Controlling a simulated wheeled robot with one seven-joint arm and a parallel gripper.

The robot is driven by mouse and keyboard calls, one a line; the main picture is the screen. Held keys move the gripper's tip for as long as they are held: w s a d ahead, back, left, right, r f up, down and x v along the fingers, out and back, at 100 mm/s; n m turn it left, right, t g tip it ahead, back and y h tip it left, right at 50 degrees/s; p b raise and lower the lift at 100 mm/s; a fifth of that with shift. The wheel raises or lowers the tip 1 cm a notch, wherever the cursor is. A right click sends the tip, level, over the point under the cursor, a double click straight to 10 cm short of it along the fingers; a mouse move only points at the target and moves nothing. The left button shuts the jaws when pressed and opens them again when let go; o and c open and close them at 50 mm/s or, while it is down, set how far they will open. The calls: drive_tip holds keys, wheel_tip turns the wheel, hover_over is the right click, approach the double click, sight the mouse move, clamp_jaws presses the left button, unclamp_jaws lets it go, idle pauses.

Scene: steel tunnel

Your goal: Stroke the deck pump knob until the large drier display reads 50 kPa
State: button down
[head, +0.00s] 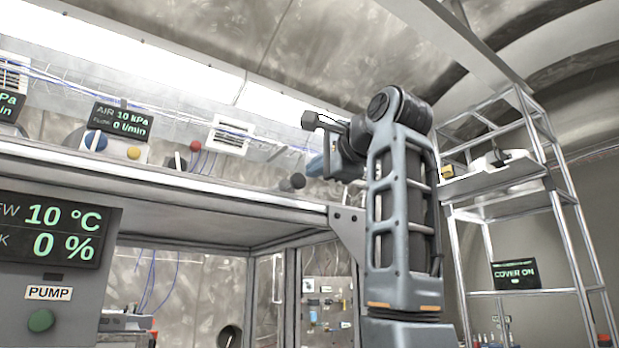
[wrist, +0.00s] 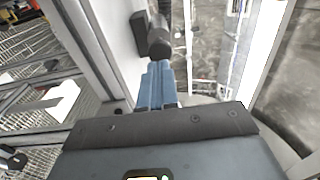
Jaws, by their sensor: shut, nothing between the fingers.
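My gripper (head: 314,166) is at the deck's right end in the head view, its blue fingers pointing left. In the wrist view the blue fingers (wrist: 157,84) are together and empty. A dark round knob (head: 292,182) sits just left of the fingertips and shows beyond them in the wrist view (wrist: 160,46); whether they touch is unclear. I cannot tell for sure that it is the pump knob. A display (head: 122,120) on the deck reads AIR 10 kPa and 0 l/min. Another display (head: 11,104), cut off at the left edge, shows "Pa"; its number is hidden.
A big panel (head: 55,230) at the left reads 10 °C and 0 %, above a PUMP label and green button (head: 41,321). Blue, yellow (head: 133,153) and red knobs stand along the deck (head: 190,180). A metal rack (head: 560,210) with a COVER ON display (head: 516,275) stands right.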

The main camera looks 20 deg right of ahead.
sight(300, 182)
drive_tip(key=s+b, duration=0.1)
drive_tip(key=s, duration=0.5)
drive_tip(key=shift+d+f+b, duration=0.15)
drive_tip(key=shift+d+b, duration=0.2)
drive_tip(key=shift+d, duration=0.1)
idle(1.4)
drive_tip(key=s, duration=0.1)
drive_tip(key=s+d+b, duration=0.1)
drive_tip(key=s+d+y, duration=0.1)
drive_tip(key=shift+f+n+b, duration=0.25)
drive_tip(key=shift+n+b, duration=0.05)
drive_tip(key=w+a+p, duration=0.1)
drive_tip(key=w, duration=0.3)
drive_tip(key=w+p, duration=0.2)
drive_tip(key=w, duration=0.3)
drive_tip(key=w+a+p, duration=0.1)
drive_tip(key=w+p, duration=0.1)
drive_tip(key=w, duration=0.2)
drive_tip(key=shift+w+a+r, duration=0.25)
drive_tip(key=shift+w+a, duration=0.1)
